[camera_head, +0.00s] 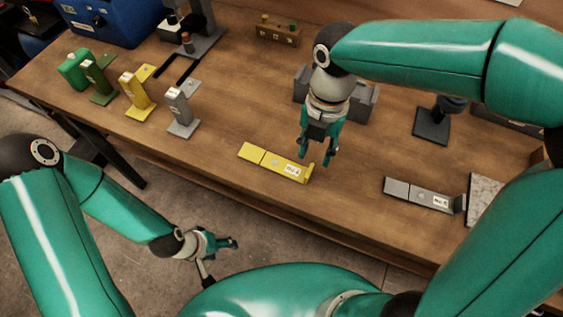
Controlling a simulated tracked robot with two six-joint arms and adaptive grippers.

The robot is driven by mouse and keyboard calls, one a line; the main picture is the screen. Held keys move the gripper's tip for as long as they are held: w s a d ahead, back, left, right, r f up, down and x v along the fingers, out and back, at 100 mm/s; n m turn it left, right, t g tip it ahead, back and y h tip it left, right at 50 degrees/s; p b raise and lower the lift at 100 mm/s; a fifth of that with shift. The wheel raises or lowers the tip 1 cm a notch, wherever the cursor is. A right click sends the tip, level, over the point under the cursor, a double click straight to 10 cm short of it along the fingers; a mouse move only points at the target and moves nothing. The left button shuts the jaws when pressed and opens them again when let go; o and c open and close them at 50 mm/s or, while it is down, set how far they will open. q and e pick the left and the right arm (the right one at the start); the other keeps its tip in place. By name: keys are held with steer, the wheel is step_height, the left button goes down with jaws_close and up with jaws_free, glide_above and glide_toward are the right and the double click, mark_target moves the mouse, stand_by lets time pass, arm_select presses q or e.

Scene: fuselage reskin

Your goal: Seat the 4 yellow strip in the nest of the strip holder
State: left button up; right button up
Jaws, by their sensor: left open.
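A yellow strip (268,159) with a white label, seemingly reading No. 4, lies flat on the table near its front edge. Its right end has a short upturned tab. My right gripper (317,154) points down just right of and behind that end, fingers apart and empty. A grey block (365,101), possibly the strip holder, stands behind my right gripper. My gripper hides its middle, so I cannot make out a nest. My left gripper (234,243) is low in front of the table, open and empty, away from the strip.
A grey labelled strip (418,194) lies to the right, near a pale plate (484,198). Green (98,82), yellow (138,95) and grey (181,112) upright pieces stand at left. A dark stand (432,125) is at right. The table between the upright pieces and the yellow strip is clear.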

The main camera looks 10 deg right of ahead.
mark_target(309, 169)
steer(key=shift+s+a+f, duration=0.1)
steer(key=shift+a+f, duration=0.05)
steer(key=shift+f, duration=0.95)
steer(key=shift+s+a+f, duration=0.15)
steer(key=shift+f, duration=0.95)
steer(key=shift+s+a+f, duration=0.1)
steer(key=shift+a+f, duration=0.05)
steer(key=shift+f, duration=0.95)
steer(key=shift+c, duration=0.2)
jaws_close()
